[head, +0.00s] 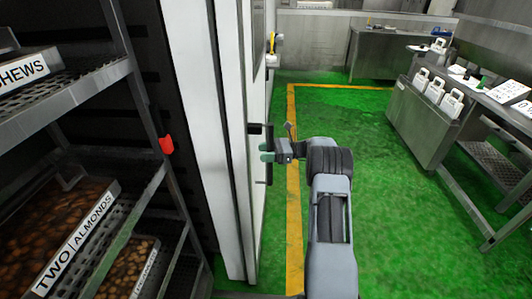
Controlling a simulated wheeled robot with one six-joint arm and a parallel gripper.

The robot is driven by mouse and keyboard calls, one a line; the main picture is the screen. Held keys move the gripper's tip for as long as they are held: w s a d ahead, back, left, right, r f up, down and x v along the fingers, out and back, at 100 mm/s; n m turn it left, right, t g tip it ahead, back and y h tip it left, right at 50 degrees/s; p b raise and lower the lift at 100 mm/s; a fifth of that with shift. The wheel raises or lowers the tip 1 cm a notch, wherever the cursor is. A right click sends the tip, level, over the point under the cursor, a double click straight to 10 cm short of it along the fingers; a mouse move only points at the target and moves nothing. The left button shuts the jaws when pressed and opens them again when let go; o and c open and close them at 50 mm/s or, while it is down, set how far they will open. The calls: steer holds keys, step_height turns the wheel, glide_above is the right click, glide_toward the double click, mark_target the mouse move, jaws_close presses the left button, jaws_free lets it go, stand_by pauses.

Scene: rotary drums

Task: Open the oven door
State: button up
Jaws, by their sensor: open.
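The oven door (229,140) seems to be the tall white panel left of centre, seen almost edge-on. I cannot tell whether it is shut or ajar. A dark upright bar (270,172), which looks like its handle, stands at the panel's right side at about mid-height. My gripper (266,151) is at this bar, with a greenish fingertip pointing left toward the panel. The gripper is open. It partly covers the bar, and I cannot tell whether the fingers are around it or touching it.
A metal rack (92,94) with trays of almonds (62,235) stands close on the left. A yellow floor line (294,215) runs beside the panel.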

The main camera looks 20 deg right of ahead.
steer(key=v, duration=1.3)
steer(key=shift+d+b, duration=0.4)
steer(key=shift+b, duration=0.05)
